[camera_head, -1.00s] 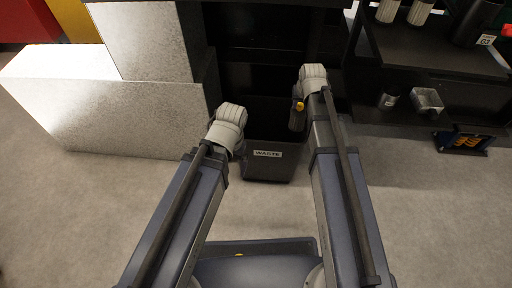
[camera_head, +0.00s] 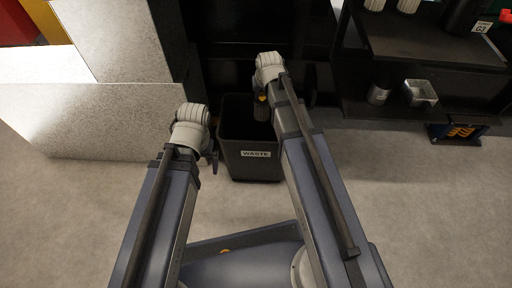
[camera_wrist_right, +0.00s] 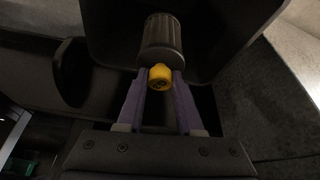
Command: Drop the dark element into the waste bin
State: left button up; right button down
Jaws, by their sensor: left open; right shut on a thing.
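The dark element is a ribbed cylinder with a yellow end piece (camera_wrist_right: 160,77); its dark body (camera_wrist_right: 161,40) shows beyond the fingertips in the right wrist view. My right gripper (camera_wrist_right: 158,90) is shut on the yellow end. In the head view the element (camera_head: 261,107) hangs below my right wrist, over the open top of the waste bin. The black waste bin (camera_head: 252,168), with a white WASTE label, stands on the floor. Its dark inside (camera_wrist_right: 215,45) surrounds the element in the right wrist view. My left gripper (camera_head: 212,158) is open beside the bin's left side, mostly hidden by its wrist.
A pale speckled block (camera_head: 110,120) stands at the left. A black shelf unit (camera_head: 420,60) at the right holds white cylinders, a dark canister (camera_head: 379,93) and a metal tray (camera_head: 420,94). The front floor is clear.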

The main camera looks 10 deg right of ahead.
aim_at(263, 100)
notch_tip(263, 100, down, 4)
jog(key=b, duration=0.3)
jog(key=shift+f, duration=0.15)
jog(key=shift+c, duration=2.4)
grip_release()
jog(key=shift+r, duration=0.2)
jog(key=p+v, duration=0.7)
jog(key=shift+s+r, duration=0.15)
jog(key=shift+r, duration=0.15)
